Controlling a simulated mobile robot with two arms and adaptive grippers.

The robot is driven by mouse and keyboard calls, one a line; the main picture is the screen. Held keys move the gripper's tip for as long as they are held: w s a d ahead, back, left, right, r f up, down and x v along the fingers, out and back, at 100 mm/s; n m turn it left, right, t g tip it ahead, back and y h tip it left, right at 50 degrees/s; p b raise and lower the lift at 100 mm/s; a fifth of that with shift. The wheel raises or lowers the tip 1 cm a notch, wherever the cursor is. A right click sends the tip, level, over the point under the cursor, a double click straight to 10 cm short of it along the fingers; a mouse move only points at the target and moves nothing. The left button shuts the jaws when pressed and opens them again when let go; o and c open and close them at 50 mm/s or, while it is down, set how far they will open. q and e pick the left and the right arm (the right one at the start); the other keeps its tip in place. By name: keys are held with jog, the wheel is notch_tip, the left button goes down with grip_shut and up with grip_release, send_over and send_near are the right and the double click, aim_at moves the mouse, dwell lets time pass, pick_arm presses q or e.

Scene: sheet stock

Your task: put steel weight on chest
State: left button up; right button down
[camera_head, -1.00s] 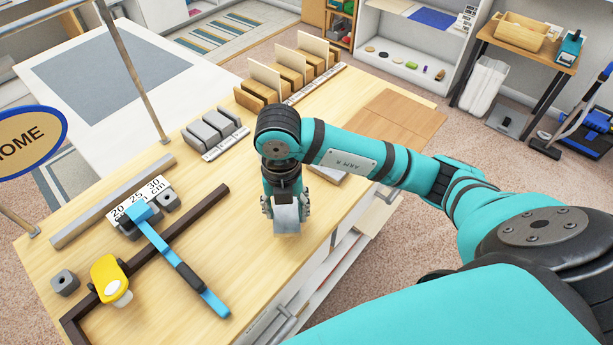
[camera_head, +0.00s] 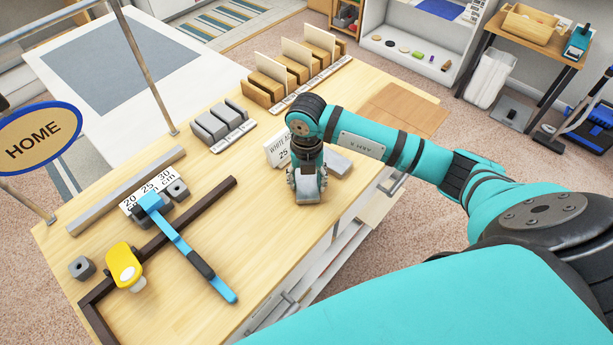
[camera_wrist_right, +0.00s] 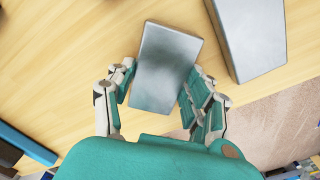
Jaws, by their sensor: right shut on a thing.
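My right gripper (camera_head: 307,184) is shut on a grey steel weight (camera_head: 309,195), low over the pale wooden bench top (camera_head: 240,255). In the right wrist view the held weight (camera_wrist_right: 166,68) sits between the two fingers of the gripper (camera_wrist_right: 155,90). I cannot tell whether its underside touches the wood. A second grey steel block (camera_head: 337,163) lies just beyond, apart from the held one; it also shows in the right wrist view (camera_wrist_right: 252,38). Drawer fronts with handles show below the bench's front edge; I cannot tell whether this is the chest. My left gripper is out of view.
A blue-handled tool (camera_head: 188,248), a dark L-shaped bar (camera_head: 205,205) and a yellow item (camera_head: 125,265) lie on the left. Grey blocks (camera_head: 218,122) and wooden holders (camera_head: 290,80) stand farther back. A browner board (camera_head: 405,108) at the right end is bare.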

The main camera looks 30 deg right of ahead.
aim_at(306, 182)
jog(key=shift+w, duration=0.1)
jog(key=c, duration=0.5)
grip_release()
jog(key=shift+f, duration=0.1)
jog(key=shift+r+b, duration=1.4)
jog(key=shift+r, duration=4.75)
